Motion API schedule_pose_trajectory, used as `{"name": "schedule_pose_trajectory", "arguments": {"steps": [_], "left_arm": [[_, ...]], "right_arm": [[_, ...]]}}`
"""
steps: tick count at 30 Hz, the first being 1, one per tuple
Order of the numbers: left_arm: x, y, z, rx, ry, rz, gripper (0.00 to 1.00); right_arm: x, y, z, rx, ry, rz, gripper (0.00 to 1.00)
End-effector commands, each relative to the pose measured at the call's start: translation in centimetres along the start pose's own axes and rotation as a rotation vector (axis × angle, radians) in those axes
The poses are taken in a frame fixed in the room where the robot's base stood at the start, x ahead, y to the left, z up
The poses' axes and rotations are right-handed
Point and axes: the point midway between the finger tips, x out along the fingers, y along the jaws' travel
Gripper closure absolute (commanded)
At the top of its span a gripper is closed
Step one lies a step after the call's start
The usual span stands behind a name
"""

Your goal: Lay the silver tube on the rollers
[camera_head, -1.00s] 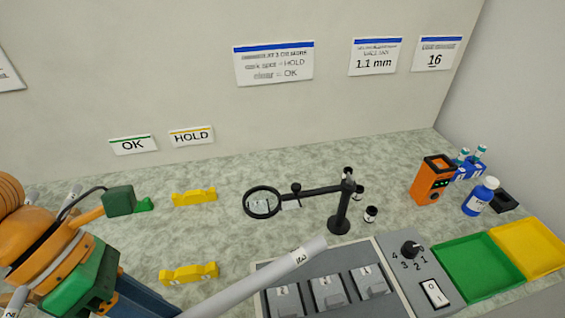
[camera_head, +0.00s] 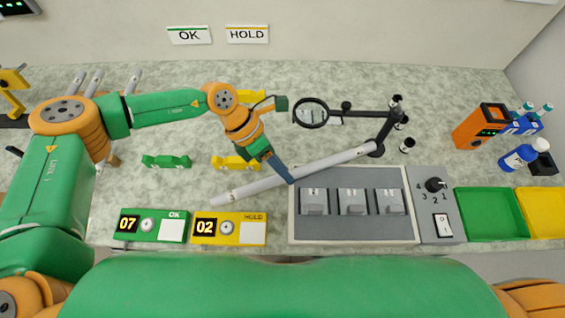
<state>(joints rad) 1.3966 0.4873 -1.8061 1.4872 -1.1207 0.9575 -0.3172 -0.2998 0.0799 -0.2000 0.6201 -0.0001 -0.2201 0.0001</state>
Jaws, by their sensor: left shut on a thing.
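The silver tube (camera_head: 330,161) is a long pale rod. It slants from lower left to upper right, its right end near the magnifier's base. My left gripper (camera_head: 281,172) is shut on it near its middle. The tube appears just behind the grey roller panel (camera_head: 352,230), apart from its three roller units (camera_head: 352,202); its exact height is hard to tell. The rollers look empty. My right gripper is not in view.
The magnifier (camera_head: 311,113) on its stand (camera_head: 384,135) is close behind the tube. Yellow (camera_head: 236,163) and green (camera_head: 166,161) rests stand left. The OK counter (camera_head: 152,226) and HOLD counter (camera_head: 228,228) are in front. A knob panel (camera_head: 436,205) and green tray (camera_head: 490,213) lie right.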

Motion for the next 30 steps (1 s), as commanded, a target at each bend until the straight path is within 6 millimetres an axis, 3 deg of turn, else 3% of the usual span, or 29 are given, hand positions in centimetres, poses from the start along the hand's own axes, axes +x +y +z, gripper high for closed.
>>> {"name": "schedule_pose_trajectory", "arguments": {"steps": [9, 10, 12, 13, 23, 26, 30], "left_arm": [[0.4, 0.2, -0.2, 0.0, -0.002, 0.0, 1.0], [0.3, 0.2, -0.1, 0.0, -0.002, 0.0, 0.62], [0.2, 0.1, -0.1, 0.0, -0.001, 0.0, 0.43], [0.2, 0.1, -0.1, 0.0, -0.001, 0.0, 0.4], [-0.4, -0.1, 0.1, -0.001, -0.002, 0.0, 0.4], [-2.2, 0.3, -0.1, -0.002, -0.005, 0.004, 0.4], [-6.2, 0.3, -0.1, -0.001, -0.007, 0.005, 0.4]], "right_arm": [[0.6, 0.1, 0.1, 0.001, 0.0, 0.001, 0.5], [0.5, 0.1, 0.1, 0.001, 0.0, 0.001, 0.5], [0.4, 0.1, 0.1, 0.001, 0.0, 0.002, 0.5], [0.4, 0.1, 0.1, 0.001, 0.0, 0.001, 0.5], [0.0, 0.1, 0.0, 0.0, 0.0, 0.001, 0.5], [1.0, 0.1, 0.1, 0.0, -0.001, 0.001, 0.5], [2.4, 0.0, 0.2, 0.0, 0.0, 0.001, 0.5]]}}
